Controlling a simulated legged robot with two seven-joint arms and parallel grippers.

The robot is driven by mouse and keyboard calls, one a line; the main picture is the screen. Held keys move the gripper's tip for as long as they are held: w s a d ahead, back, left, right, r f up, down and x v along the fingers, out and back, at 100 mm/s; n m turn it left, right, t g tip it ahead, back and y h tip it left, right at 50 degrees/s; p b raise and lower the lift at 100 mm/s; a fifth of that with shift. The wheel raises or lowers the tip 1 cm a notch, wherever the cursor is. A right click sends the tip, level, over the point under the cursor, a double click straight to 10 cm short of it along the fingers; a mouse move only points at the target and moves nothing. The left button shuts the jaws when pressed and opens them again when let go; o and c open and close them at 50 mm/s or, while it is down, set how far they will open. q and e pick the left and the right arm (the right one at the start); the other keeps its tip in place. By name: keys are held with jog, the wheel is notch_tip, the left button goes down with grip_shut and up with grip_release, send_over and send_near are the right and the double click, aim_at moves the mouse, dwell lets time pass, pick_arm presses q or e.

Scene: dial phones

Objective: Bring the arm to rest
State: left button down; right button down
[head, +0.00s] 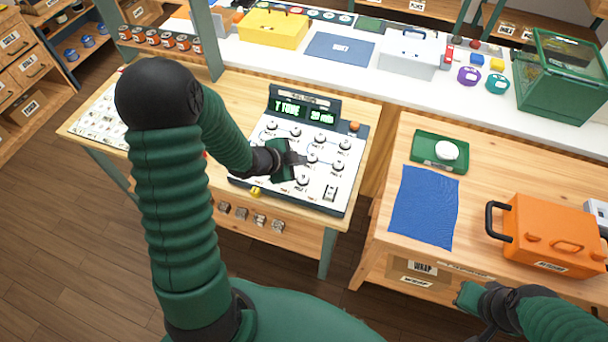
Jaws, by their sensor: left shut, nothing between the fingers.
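My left arm comes up from the bottom left and bends over a white dial panel (327,195) on the left wooden table. My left gripper (302,159) is shut and empty over the middle of the panel, among the dials. I cannot tell whether its tips touch a dial, and it hides part of the panel. My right gripper (484,330) is low at the bottom right, in front of the right table's edge.
The right table holds a blue cloth (424,207), a green tray (423,152) with a white object, and an orange case (555,235). A white counter behind carries a yellow case (273,28), a grey case (410,56) and a green bin (562,80). A gap separates the tables.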

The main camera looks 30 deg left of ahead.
dwell(0.4)
pick_arm(q)
jog(key=s+d+r+n+g+y, duration=0.1)
jog(key=s+d+r+n+g, duration=0.1)
jog(key=s+d+n, duration=0.3)
jog(key=s+d+r+n+g, duration=0.2)
jog(key=s+d+n+g, duration=0.2)
jog(key=s, duration=0.6)
jog(key=shift+d+n+y, duration=0.4)
jog(key=shift+d+n, duration=0.7)
jog(key=shift+d, duration=0.5)
jog(key=shift+a+r, duration=0.1)
jog(key=shift+a, duration=0.25)
jog(key=shift+d, duration=0.15)
